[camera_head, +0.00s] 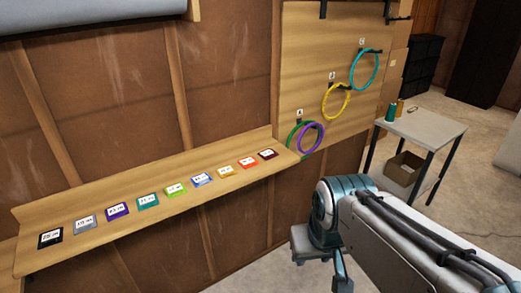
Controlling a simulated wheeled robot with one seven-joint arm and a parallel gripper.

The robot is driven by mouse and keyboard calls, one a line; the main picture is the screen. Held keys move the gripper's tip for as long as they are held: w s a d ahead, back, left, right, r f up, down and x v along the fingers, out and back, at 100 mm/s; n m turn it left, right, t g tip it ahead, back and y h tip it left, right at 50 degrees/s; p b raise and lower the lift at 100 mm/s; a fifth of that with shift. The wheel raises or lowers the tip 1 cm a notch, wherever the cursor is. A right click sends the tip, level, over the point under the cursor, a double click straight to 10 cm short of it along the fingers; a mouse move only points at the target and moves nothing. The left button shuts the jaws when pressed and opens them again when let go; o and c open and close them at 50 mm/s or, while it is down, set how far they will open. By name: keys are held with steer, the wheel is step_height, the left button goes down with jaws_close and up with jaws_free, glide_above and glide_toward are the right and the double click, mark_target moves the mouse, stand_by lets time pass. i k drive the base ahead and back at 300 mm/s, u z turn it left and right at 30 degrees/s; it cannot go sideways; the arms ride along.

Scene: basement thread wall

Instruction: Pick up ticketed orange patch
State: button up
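A row of small colored patches, each with a white ticket, lies on the wooden wall shelf (130,230). An orange-red patch (247,162) lies near the right end of the row. An amber patch (227,171) lies just left of it. I cannot read their tickets clearly. A dark red patch (267,154) is at the far right end. My arm reaches in from the lower right, apart from the shelf.
Green, purple, yellow and teal hoops hang on a wooden panel (300,60). A small white table (425,127) holds spools (391,111), with a cardboard box (403,169) below. Blue, green, teal, purple, grey and black patches fill the shelf's left part.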

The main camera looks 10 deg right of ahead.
mark_target(250, 162)
steer(key=z, duration=0.15)
steer(key=k, duration=0.35)
steer(key=u, duration=0.9)
steer(key=i, duration=1.1)
steer(key=z, duration=0.55)
steer(key=i, duration=0.7)
steer(key=z, duration=0.5)
